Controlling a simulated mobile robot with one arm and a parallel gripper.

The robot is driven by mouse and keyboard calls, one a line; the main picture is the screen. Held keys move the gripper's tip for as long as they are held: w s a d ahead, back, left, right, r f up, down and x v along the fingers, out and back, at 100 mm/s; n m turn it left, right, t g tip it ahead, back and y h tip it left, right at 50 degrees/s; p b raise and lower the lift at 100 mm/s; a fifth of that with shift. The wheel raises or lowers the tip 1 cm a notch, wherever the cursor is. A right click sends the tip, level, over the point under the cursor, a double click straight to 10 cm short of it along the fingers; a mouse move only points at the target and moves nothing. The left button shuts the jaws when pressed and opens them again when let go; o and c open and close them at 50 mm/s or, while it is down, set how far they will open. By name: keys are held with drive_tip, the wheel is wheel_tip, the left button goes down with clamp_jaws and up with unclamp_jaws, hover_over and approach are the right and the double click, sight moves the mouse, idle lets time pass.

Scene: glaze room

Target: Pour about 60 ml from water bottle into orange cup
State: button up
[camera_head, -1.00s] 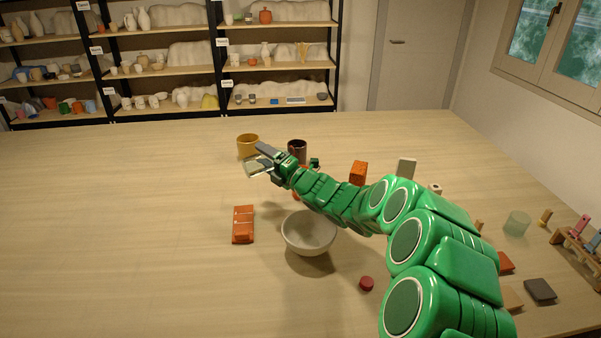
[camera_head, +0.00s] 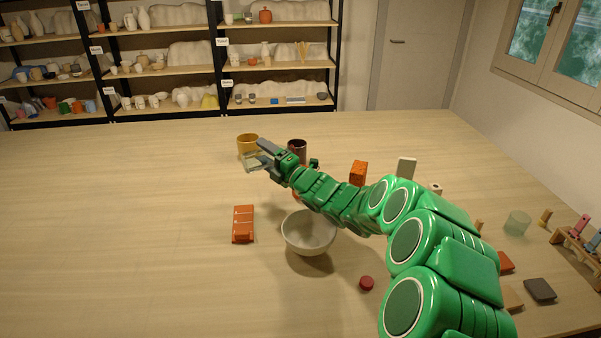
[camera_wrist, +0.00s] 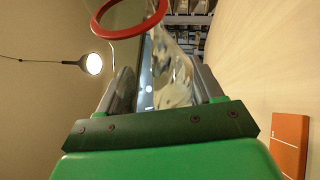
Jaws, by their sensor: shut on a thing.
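An orange-yellow cup (camera_head: 246,142) stands upright on the table, left of centre toward the back. My gripper (camera_head: 262,156) is in front of it and partly overlaps its lower right in the head view. My gripper is shut on a clear bottle (camera_head: 254,163), taken to be the water bottle, which looks strongly tilted. In the wrist view the see-through bottle (camera_wrist: 172,75) lies between the fingers, with a red ring (camera_wrist: 128,32) at its far end. I cannot tell the water level, whether water is flowing, or whether the bottle's mouth is over the cup.
A dark red mug (camera_head: 297,147) stands just right of the cup. A white bowl (camera_head: 309,235), an orange brick-like block (camera_head: 243,225) and a red cap (camera_head: 366,283) lie nearer. An upright orange block (camera_head: 358,172) stands behind my arm. The table's left side is clear.

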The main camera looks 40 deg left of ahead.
drive_tip(key=shift+r+m, duration=0.35)
drive_tip(key=shift+m, duration=0.05)
drive_tip(key=shift+s, duration=0.25)
idle(0.4)
drive_tip(key=shift+s+a, duration=0.1)
drive_tip(key=shift+s, duration=0.4)
drive_tip(key=shift+s+a+r, duration=0.1)
drive_tip(key=shift+s+a, duration=0.1)
drive_tip(key=shift+s, duration=0.05)
drive_tip(key=shift+r+m+t+y, duration=0.4)
drive_tip(key=shift+m+t, duration=0.2)
drive_tip(key=shift+m, duration=0.2)
idle(1.2)
